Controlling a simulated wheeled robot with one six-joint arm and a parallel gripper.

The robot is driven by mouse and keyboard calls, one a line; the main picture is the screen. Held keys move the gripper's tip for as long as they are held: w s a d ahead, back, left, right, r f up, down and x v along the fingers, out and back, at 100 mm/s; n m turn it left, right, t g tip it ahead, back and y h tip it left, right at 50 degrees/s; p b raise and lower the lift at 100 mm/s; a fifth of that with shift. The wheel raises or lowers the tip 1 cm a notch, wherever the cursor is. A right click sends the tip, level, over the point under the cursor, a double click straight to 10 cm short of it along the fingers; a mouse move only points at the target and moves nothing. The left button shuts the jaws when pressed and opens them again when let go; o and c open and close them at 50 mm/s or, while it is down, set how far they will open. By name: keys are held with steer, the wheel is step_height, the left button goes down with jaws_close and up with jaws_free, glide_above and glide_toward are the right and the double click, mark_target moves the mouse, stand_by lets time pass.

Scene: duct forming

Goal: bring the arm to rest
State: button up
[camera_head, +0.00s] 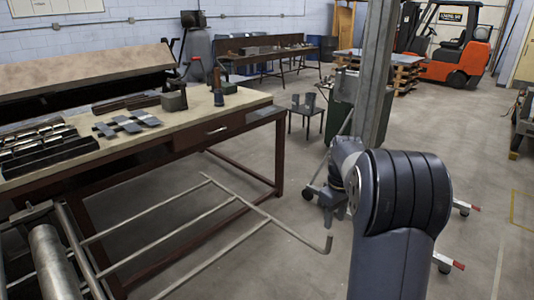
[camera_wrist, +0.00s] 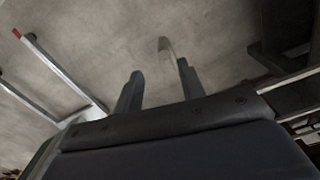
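My gripper (camera_wrist: 158,68) shows in the wrist view with its two dark fingers apart and nothing between them. Bare concrete floor lies beyond the fingertips. In the head view my arm stands folded in the right foreground, its large dark joint nearest the camera. The grey wrist end is partly hidden behind that joint, and my gripper's fingers are not clear there. The arm is clear of the workbench (camera_head: 213,133) to its left and touches nothing that I can see.
A metal frame of bars (camera_head: 208,210) sticks out at the lower left, its bent end near my arm. A black tray of parts (camera_head: 45,150) and flat metal pieces (camera_head: 128,123) lie on the workbench. A small stool (camera_head: 307,108) and an orange forklift (camera_head: 460,50) stand farther back.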

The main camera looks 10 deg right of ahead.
mark_target(327, 244)
step_height(327, 244, down, 9)
steer(key=shift+s+a+f+p, duration=0.1)
steer(key=shift+f+p, duration=0.05)
steer(key=shift+p, duration=0.3)
steer(key=shift+a+f, duration=0.2)
steer(key=shift+s+a, duration=0.45)
steer(key=shift+a, duration=0.05)
